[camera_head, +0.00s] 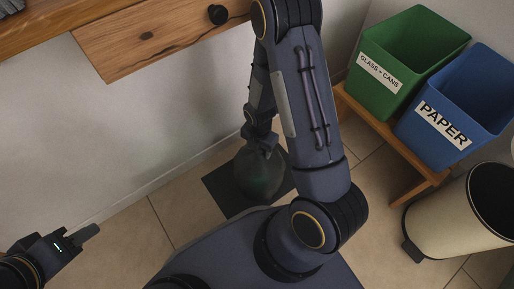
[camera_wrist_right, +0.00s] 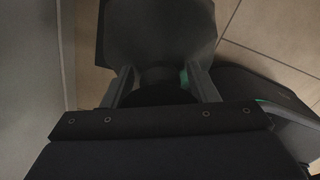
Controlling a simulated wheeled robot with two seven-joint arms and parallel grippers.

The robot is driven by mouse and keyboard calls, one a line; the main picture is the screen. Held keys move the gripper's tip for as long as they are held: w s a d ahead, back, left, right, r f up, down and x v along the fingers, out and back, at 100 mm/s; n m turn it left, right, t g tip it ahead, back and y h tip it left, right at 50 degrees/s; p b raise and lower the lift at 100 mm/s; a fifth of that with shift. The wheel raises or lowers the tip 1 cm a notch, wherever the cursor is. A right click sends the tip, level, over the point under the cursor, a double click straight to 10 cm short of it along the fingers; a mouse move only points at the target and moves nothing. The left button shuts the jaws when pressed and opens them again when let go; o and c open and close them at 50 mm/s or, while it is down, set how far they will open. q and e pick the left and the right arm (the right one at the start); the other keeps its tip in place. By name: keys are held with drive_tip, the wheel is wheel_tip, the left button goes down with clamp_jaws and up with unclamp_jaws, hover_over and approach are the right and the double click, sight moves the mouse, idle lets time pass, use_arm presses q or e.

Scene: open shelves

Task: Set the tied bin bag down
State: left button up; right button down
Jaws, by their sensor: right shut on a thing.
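The tied bin bag (camera_head: 259,174) is a dark green, rounded bundle in the head view, upright over a dark square mat (camera_head: 222,194) on the floor. I cannot tell whether its base touches the mat. My right gripper (camera_head: 262,148) is above it, shut on its top.
A green bin labelled glass and cans (camera_head: 425,45) and a blue paper bin (camera_head: 480,90) stand on a wooden bench (camera_head: 385,135) at the right. A cream pedal bin (camera_head: 445,220) stands below them. A wooden drawer (camera_head: 150,40) juts out at upper left. Tiled floor lies clear left of the mat.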

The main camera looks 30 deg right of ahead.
drive_tip(key=shift+f, duration=0.1)
drive_tip(key=c, duration=0.6)
unclamp_jaws()
drive_tip(key=shift+o, duration=0.2)
wheel_tip(320, 180, up, 12)
drive_tip(key=p, duration=0.5)
drive_tip(key=shift+p, duration=0.35)
drive_tip(key=s+a+r+m+t+y, duration=0.1)
drive_tip(key=s+r+m+t, duration=0.1)
drive_tip(key=r+m, duration=0.55)
drive_tip(key=s+r+m+t+y, duration=0.1)
drive_tip(key=s+r+m, duration=0.2)
drive_tip(key=r+m, duration=0.45)
drive_tip(key=s+a+r+m+t+y, duration=0.1)
drive_tip(key=s+a+r+m+t, duration=0.1)
drive_tip(key=s+r+m, duration=0.7)
drive_tip(key=shift+a+m+t+y, duration=0.3)
drive_tip(key=shift+a+m+y, duration=0.1)
drive_tip(key=shift+a+m, duration=0.3)
